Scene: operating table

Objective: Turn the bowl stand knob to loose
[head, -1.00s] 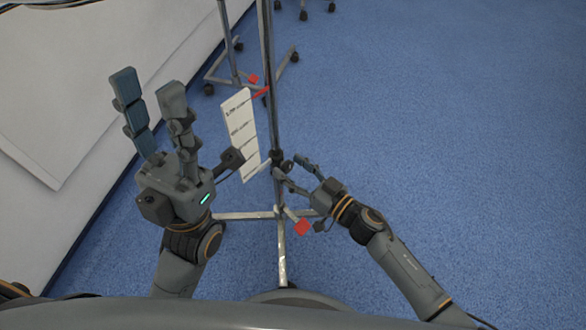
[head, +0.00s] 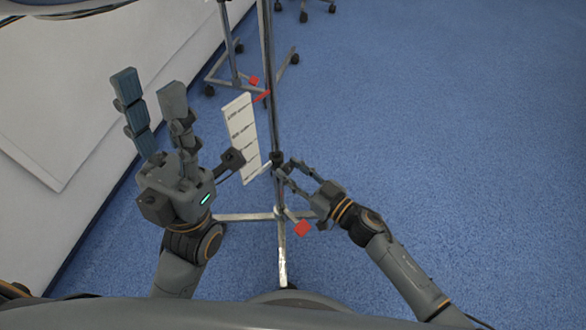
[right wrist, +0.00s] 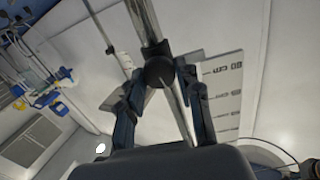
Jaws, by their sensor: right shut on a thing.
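The bowl stand's metal pole (head: 270,60) rises from a cross-shaped base (head: 282,250) on the floor. Its dark round knob (head: 277,158) sits on the pole beside the lower end of the white marked board. In the right wrist view the black knob (right wrist: 159,71) lies between the fingertips, in front of the pole. My right gripper (head: 284,169) is shut on the knob, reaching in from the right; its fingers partly hide the knob in the head view. My left gripper (head: 148,82) is open and empty, left of the stand, fingers pointing up the picture.
A white board with printed marks (head: 240,130) stands beside the pole. A red pedal-like tab (head: 302,229) is at the base. Another wheeled stand (head: 232,50) stands behind. A white-draped surface (head: 60,90) fills the left; blue floor is clear at right.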

